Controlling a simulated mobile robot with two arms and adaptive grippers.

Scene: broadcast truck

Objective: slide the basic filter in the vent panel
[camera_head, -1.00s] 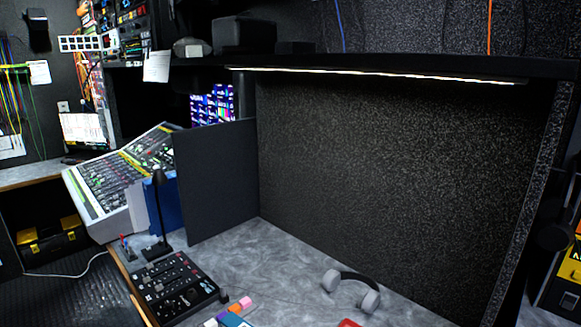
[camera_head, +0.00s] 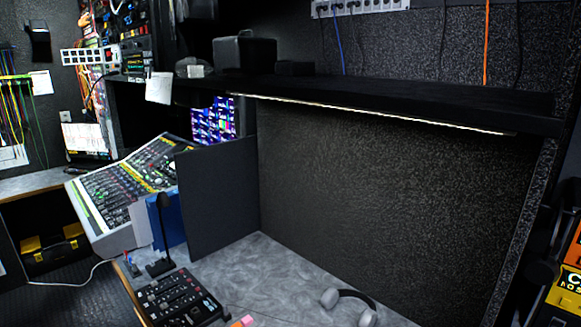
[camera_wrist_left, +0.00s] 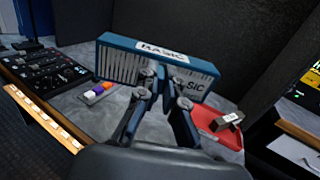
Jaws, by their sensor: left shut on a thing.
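The basic filter (camera_wrist_left: 118,66) is in the left wrist view. It is a flat panel with a blue frame, pale pleats and white labels reading BASIC. My left gripper (camera_wrist_left: 163,82) is shut on it near its middle, and the fingers hide part of its face. The filter appears held above the grey desk, tilted in the picture. Neither the filter nor a gripper shows in the head view. I cannot make out a vent panel in either view. My right gripper is not in view.
Headphones (camera_head: 348,304) lie on the grey desk (camera_head: 270,270). A small mixer (camera_head: 180,298) and a microphone (camera_head: 162,235) stand at its left, beside a dark upright divider (camera_head: 217,200). A lit shelf (camera_head: 400,100) overhangs the desk.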

